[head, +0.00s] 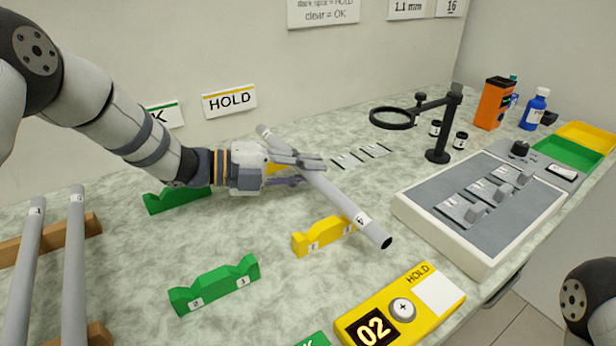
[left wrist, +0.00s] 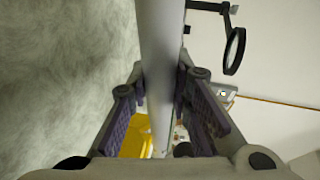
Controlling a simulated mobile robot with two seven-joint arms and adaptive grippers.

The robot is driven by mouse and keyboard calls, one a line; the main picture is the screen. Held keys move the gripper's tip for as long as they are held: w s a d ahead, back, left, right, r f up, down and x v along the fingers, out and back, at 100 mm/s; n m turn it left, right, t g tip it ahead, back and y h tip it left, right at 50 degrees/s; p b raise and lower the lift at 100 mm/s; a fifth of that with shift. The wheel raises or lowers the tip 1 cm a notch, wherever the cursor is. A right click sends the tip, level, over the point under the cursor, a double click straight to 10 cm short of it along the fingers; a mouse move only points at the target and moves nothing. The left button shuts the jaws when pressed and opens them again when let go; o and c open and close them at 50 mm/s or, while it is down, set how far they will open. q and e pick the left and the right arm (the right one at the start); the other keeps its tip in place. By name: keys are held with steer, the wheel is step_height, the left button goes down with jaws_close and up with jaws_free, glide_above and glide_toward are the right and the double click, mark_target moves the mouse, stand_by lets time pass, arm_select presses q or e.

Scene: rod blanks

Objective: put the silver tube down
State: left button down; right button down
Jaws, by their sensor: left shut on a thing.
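My left gripper (head: 300,170) is shut on the silver tube (head: 335,200), a long grey tube with a white label near its near end. The tube slants from the back left to the front right, over the right part of the yellow front rest (head: 318,238). I cannot tell whether it touches the rest. A second yellow rest (head: 275,168) is mostly hidden behind the gripper. In the left wrist view the tube (left wrist: 160,60) runs between both finger pads, with a yellow rest (left wrist: 136,137) below. My right gripper is out of view.
Two green notched rests (head: 215,286) (head: 176,201) stand empty on the left. Two more tubes (head: 75,250) lie on a wooden rack (head: 90,225). A yellow counter box (head: 440,292) reads 02. A grey-topped tray (head: 480,250) and magnifier (head: 392,118) stand at right.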

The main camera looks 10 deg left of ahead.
arm_select(q)
steer(key=shift+f, duration=0.55)
steer(key=shift+r, duration=0.1)
steer(key=c, duration=1.9)
jaws_free()
steer(key=shift+f, duration=0.2)
steer(key=o, duration=0.4)
steer(key=shift+o, duration=0.2)
